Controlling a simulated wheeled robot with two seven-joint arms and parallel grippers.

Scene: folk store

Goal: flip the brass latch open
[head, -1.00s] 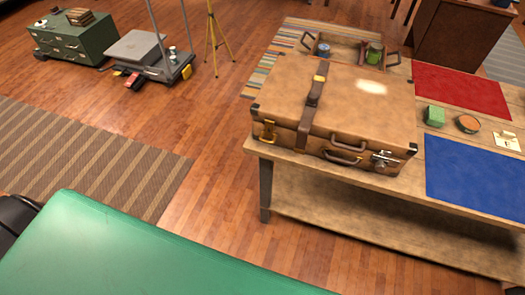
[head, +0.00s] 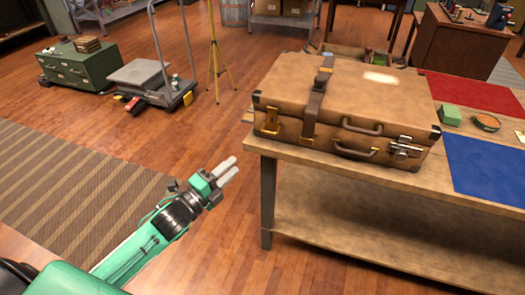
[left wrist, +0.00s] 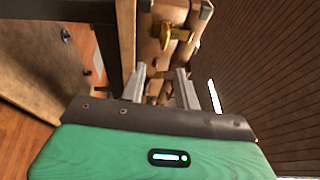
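A brown suitcase (head: 345,100) lies flat and closed on a wooden table. The brass latch (head: 271,121) is on its front face near the left corner; whether it is flipped cannot be told. A brass latch also shows in the left wrist view (left wrist: 174,36), beyond the fingertips. A silver latch (head: 405,148) sits at the right end of the same face. My left gripper (head: 231,168) is in front of the table, left of and lower than the brass latch in the picture, apart from it. Its fingers are open and empty. My right gripper is out of view.
The wooden table (head: 330,163) has a lower shelf (head: 380,245). A brown strap (head: 314,100) crosses the suitcase beside the brass latch. A blue mat (head: 485,170), a red mat (head: 470,92) and a green block (head: 450,115) lie to the right.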

